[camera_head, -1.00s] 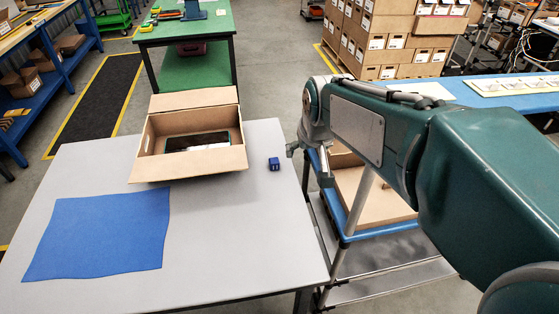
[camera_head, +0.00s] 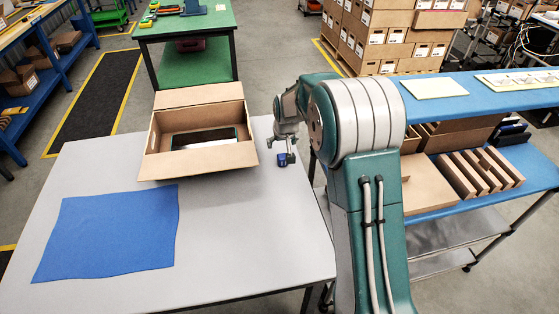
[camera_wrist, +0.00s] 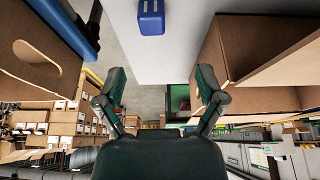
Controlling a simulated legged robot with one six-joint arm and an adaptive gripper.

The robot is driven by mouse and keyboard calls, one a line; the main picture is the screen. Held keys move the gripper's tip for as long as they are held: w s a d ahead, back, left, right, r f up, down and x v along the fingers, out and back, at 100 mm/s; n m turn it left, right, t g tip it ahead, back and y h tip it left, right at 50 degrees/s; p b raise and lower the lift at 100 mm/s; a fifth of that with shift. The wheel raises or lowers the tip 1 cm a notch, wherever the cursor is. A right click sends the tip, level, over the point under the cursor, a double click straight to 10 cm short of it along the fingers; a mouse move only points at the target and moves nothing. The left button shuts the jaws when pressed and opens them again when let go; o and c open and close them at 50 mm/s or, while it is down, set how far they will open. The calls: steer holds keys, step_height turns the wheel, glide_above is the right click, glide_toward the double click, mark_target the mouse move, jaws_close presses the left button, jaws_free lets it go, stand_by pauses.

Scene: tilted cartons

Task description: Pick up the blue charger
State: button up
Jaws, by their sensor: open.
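The blue charger (camera_head: 282,160) is a small dark-blue block on the grey table (camera_head: 235,225), near its right edge and just right of the open carton. My gripper (camera_head: 280,150) is at the charger in the head view, overlapping its upper part. In the wrist view the charger (camera_wrist: 151,17) shows at the top edge, beyond the fingertips. My gripper (camera_wrist: 160,82) has its two fingers spread apart with nothing between them. I cannot tell the exact height of the fingers above the table.
A tilted open carton (camera_head: 200,170) with a dark flat item (camera_head: 197,139) inside stands left of the charger. A blue mat (camera_head: 108,232) lies at the table's front left. A blue-topped shelf cart (camera_head: 490,98) with cardboard pieces stands on the right. The table's front middle is clear.

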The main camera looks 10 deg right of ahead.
mark_target(281, 157)
steer(key=f, duration=0.1)
steer(key=w+d+f, duration=0.1)
steer(key=f, duration=0.2)
steer(key=shift+w+d+f, duration=0.2)
steer(key=shift+w+d, duration=0.1)
steer(key=f, duration=0.3)
steer(key=w+a+f, duration=0.1)
steer(key=shift+f, duration=0.15)
steer(key=shift+w+f, duration=0.1)
steer(key=shift+f, duration=0.25)
steer(key=shift+d, duration=0.3)
steer(key=c, duration=1)
steer(key=shift+a+f, duration=0.1)
steer(key=shift+a, duration=0.1)
jaws_close()
